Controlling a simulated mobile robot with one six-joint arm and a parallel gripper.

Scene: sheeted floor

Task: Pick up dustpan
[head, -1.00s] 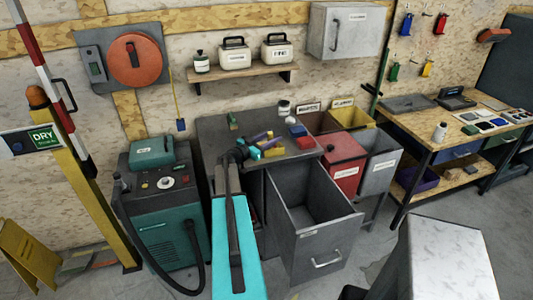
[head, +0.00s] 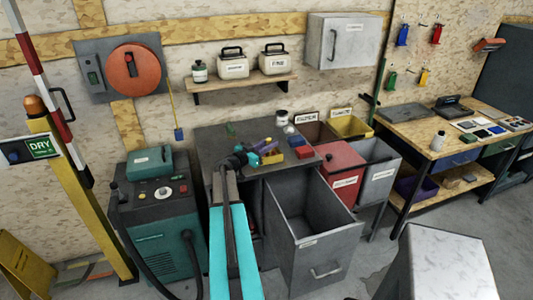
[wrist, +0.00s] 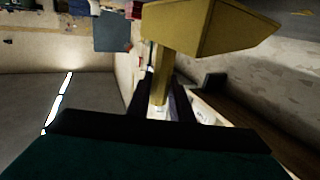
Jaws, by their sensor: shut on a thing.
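The dustpan looks yellow. In the wrist view its broad pan (wrist: 205,30) fills the upper middle, and its narrow handle (wrist: 161,88) runs down between the two dark fingers of my gripper (wrist: 162,80). The gripper is shut on the handle. In the head view my gripper (head: 258,152) is over or near the top of the grey cabinet (head: 215,145). A small yellow piece (head: 272,157) shows beside it, probably the dustpan. The fingers are too small there to make out clearly.
Red and blue blocks (head: 300,147) and a white-lidded jar (head: 282,116) are on the cabinet top. An open grey drawer (head: 318,250) sticks out in front. Bins (head: 343,172) stand to the right, a teal machine (head: 165,235) to the left. A pale block (head: 445,260) is at lower right.

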